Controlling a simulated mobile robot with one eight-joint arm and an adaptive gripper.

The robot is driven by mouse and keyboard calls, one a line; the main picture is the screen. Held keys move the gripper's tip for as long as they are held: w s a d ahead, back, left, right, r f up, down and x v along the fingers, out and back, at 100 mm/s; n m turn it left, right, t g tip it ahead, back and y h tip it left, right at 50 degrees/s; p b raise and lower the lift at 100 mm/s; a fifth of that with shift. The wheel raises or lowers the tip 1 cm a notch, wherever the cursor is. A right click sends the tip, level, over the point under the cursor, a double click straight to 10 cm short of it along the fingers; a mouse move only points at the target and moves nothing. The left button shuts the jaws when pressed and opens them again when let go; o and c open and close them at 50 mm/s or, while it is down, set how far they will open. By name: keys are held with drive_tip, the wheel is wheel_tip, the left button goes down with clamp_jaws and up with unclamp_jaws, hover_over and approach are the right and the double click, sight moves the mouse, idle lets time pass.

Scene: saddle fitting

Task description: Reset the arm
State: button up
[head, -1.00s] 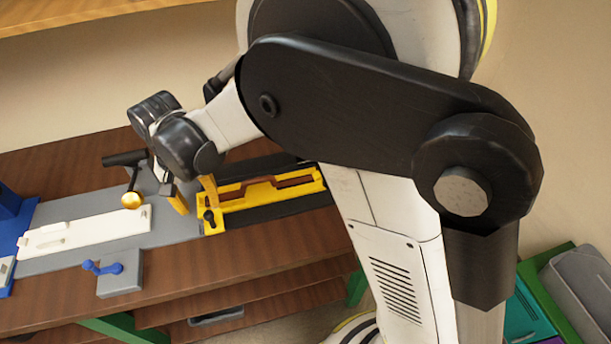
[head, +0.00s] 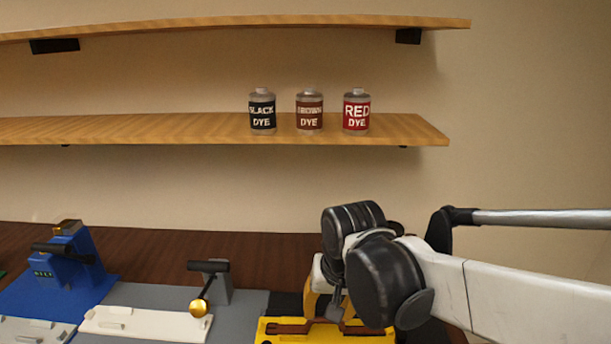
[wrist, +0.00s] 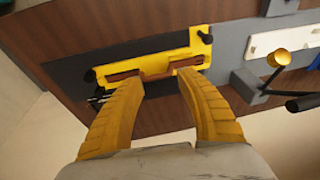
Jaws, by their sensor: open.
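My gripper (wrist: 160,82) shows in the wrist view with its two yellow fingers spread apart and nothing between them. Beyond the fingertips lies the yellow fixture (wrist: 180,50) with a brown strip (wrist: 150,73) set in it, on a dark mat. In the head view the fixture (head: 275,333) shows at the bottom edge, partly hidden behind my wrist. My arm reaches in from the right. Whether the fingertips touch the fixture cannot be told.
A lever with a gold knob (head: 199,307) and a white plate (head: 145,323) are left of my wrist. A blue device (head: 65,270) stands further left. Black (head: 262,112), brown (head: 309,112) and red (head: 356,112) dye bottles stand on the shelf (head: 150,130) above.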

drive_tip(key=s+d+t, duration=0.2)
drive_tip(key=s+d, duration=0.3)
drive_tip(key=d, duration=0.2)
drive_tip(key=s+d+r+t+h+b, duration=0.1)
drive_tip(key=s+d+t, duration=0.1)
drive_tip(key=s+d, duration=0.2)
drive_tip(key=d, duration=0.3)
drive_tip(key=shift+s, duration=0.35)
drive_tip(key=shift+d, duration=0.1)
idle(1.4)
